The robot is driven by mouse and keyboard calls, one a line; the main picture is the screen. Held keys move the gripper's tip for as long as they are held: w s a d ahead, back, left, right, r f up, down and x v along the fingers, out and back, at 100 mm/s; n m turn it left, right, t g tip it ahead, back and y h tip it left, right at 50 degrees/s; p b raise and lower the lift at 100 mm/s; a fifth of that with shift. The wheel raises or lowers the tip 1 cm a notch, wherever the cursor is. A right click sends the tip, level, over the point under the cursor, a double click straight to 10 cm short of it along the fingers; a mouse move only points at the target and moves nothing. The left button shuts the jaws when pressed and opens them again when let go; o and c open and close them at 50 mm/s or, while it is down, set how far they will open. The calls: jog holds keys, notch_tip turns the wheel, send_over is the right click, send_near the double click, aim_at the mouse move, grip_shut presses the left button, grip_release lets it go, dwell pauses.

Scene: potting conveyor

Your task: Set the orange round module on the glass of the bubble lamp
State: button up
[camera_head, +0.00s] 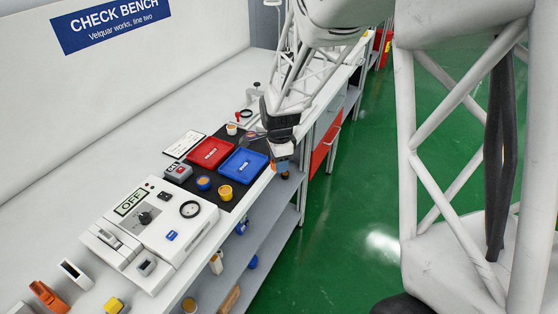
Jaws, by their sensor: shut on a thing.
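My gripper (281,157) is at the right of the blue tray, by the bench's front edge. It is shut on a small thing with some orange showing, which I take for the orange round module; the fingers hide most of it. A round yellow-orange piece (225,193) and a blue round piece with an orange top (203,183) stand on the black mat. A white switch unit (150,227) with an OFF sign, a knob and a dark-ringed round face (190,209) stands nearer. I cannot tell which thing is the bubble lamp.
A red tray (210,152) and a blue tray (244,163) lie on the black mat (233,207). A small grey-and-red box (178,172) and a white card (184,144) are at left. Loose parts lie in front of the white unit.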

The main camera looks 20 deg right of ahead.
jog(key=shift+w, duration=0.1)
dwell(0.3)
jog(key=w+d+r+m, duration=0.1)
jog(key=w+d+m, duration=0.1)
jog(key=w, duration=0.3)
jog(key=w+d+r+m, duration=0.2)
jog(key=w, duration=0.4)
jog(key=shift+m, duration=0.3)
jog(key=shift+w, duration=0.15)
jog(key=w, duration=0.5)
jog(key=w+d+f, duration=0.1)
jog(key=w, duration=0.9)
jog(key=shift+w+d+f, duration=0.2)
jog(key=shift+w+d, duration=0.05)
jog(key=shift+w, duration=0.15)
jog(key=shift+f, duration=1.75)
jog(key=shift+f, duration=0.1)
jog(key=o, duration=1)
